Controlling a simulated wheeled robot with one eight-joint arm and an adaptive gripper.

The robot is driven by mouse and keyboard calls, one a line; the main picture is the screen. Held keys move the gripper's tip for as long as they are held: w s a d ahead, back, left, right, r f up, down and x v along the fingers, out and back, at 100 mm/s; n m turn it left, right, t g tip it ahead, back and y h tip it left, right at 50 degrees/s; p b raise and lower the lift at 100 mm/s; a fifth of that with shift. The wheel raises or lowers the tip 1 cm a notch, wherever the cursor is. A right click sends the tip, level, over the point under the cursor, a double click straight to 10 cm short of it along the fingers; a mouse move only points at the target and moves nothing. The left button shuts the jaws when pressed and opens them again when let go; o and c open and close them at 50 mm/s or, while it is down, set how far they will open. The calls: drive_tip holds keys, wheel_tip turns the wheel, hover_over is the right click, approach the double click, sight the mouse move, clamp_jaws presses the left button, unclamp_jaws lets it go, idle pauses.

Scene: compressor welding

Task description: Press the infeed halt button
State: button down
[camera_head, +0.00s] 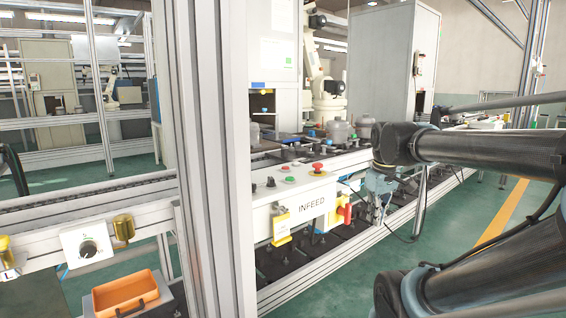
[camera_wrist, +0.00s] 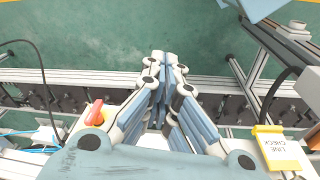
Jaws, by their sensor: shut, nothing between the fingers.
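The infeed panel (camera_head: 311,205) is a white box marked INFEED on the front of the conveyor line. I cannot read which is the halt button. My gripper (camera_head: 380,186) is beside the panel's right end, apart from the buttons. In the wrist view my gripper (camera_wrist: 165,62) is shut and empty, its fingers pointing over the panel's front edge toward the floor. The fingers and palm hide much of the panel there.
A red-and-yellow rotary switch (camera_head: 346,213) sticks out at the panel's right end; it also shows in the wrist view (camera_wrist: 95,113). A yellow tag (camera_head: 281,226) hangs on the front. A thick aluminium post (camera_head: 215,150) stands left. Open green floor (camera_head: 480,265) lies at right.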

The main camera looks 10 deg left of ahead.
drive_tip(key=w+a+r+n, duration=0.5)
drive_tip(key=w+a+r, duration=0.15)
drive_tip(key=r, duration=0.25)
wheel_tip(320, 180, up, 16)
drive_tip(key=n+g, duration=0.2)
drive_tip(key=n, duration=1.4)
hover_over(283, 168)
drive_tip(key=shift+w+a, duration=0.15)
drive_tip(key=shift+f, duration=0.1)
wheel_tip(283, 168, down, 14)
